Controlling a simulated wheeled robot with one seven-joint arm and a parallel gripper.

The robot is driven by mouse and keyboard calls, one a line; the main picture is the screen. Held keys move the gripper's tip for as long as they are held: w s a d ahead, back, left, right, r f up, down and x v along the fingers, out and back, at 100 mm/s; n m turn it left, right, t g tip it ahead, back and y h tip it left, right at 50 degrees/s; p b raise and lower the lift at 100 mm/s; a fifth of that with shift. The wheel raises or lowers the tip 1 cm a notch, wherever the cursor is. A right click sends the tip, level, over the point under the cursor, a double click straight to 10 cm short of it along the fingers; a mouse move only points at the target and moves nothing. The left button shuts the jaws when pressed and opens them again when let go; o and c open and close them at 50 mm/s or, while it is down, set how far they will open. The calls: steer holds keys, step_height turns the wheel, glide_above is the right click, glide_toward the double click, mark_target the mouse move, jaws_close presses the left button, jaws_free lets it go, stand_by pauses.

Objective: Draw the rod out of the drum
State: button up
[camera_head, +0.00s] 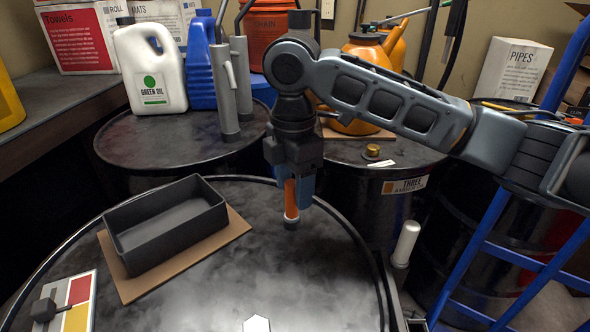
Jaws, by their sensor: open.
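The near drum (330,280) has a dark, smoky-looking lid with a raised rim. An upright rod (290,200), orange with a pale band near its foot, meets a small dark collar (291,223) on the lid, right of the tray. My gripper (296,190) points straight down over the rod and is open. A blue finger shows just right of the rod, close beside it. The rod's upper end is hidden by the gripper, and I cannot tell whether the fingers touch it.
A black open tray (165,225) on a brown board (215,250) stands left of the rod. A colored card with a dark knob (45,308) lies front left. Drums behind carry jugs (150,70) and metal tubes (230,85). A blue frame (500,240) stands right.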

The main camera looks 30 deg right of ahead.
mark_target(293, 202)
steer(key=shift+f, duration=2.1)
jaws_close()
